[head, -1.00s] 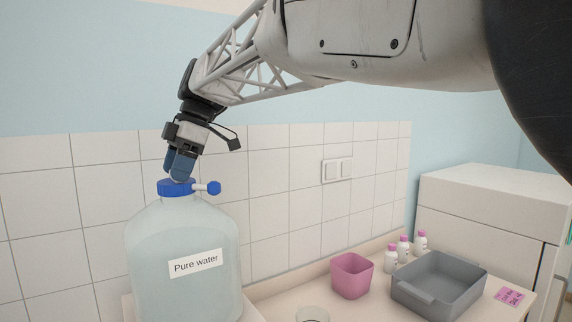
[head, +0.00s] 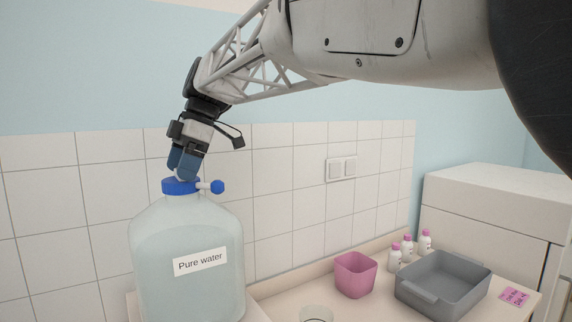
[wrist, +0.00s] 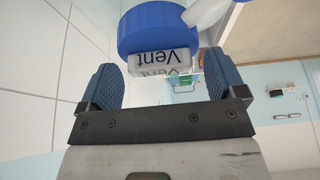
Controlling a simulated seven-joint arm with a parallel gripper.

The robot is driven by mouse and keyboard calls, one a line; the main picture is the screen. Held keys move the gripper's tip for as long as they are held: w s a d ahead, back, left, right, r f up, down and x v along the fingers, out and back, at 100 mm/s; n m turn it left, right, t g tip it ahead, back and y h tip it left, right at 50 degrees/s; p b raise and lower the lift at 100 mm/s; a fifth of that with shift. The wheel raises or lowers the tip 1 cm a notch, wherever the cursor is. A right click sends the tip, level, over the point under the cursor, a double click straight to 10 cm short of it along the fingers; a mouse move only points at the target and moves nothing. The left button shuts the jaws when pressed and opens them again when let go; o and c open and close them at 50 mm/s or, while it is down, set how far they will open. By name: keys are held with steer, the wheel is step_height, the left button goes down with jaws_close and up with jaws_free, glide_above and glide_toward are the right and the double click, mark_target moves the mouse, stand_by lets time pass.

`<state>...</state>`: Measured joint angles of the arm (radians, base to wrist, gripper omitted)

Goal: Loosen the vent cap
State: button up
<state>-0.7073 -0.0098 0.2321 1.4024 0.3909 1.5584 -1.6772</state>
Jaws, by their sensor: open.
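The large clear bottle (head: 188,290) labelled "Pure water" stands upright at the left in the head view. Its blue cap (head: 176,188) sits on the neck, with a white side spout (head: 205,187) ending in a blue knob (head: 217,187). In the wrist view the blue cap (wrist: 158,30) is at the top, with a white tab (wrist: 160,60) reading "Vent" upside down. My gripper (head: 184,163) points down just above the cap. In the wrist view my gripper (wrist: 163,72) is open, its blue fingers on either side of the tab. I see no contact with it.
A pink cup (head: 355,277), a grey tray (head: 440,305), several small pink-capped bottles (head: 407,250) and a glass (head: 316,315) stand on the bench to the right. A tiled wall (head: 280,190) runs close behind the bottle. A white cabinet (head: 490,215) stands at the far right.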

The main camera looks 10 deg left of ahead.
mark_target(197, 177)
steer(key=shift+v, duration=3.7)
steer(key=shift+d, duration=0.1)
steer(key=s+d+f+m+t, duration=0.15)
steer(key=d+f+m, duration=0.35)
steer(key=d, duration=0.6)
steer(key=s+d+f+m+t, duration=0.15)
steer(key=d+f+m, duration=0.35)
steer(key=d, duration=0.5)
steer(key=s+d+f+m+t, duration=0.1)
steer(key=s+d+f+m, duration=0.3)
steer(key=d, duration=0.7)
steer(key=s+d+f+m+t+h, duration=0.1)
steer(key=s+d+f+m, duration=0.5)
steer(key=f, duration=0.5)
steer(key=s+d+f+m+h, duration=0.2)
steer(key=s+d+f+m, duration=0.5)
steer(key=s+d+f, duration=0.4)
steer(key=shift+d+t, duration=0.4)
steer(key=shift+d, duration=0.8)
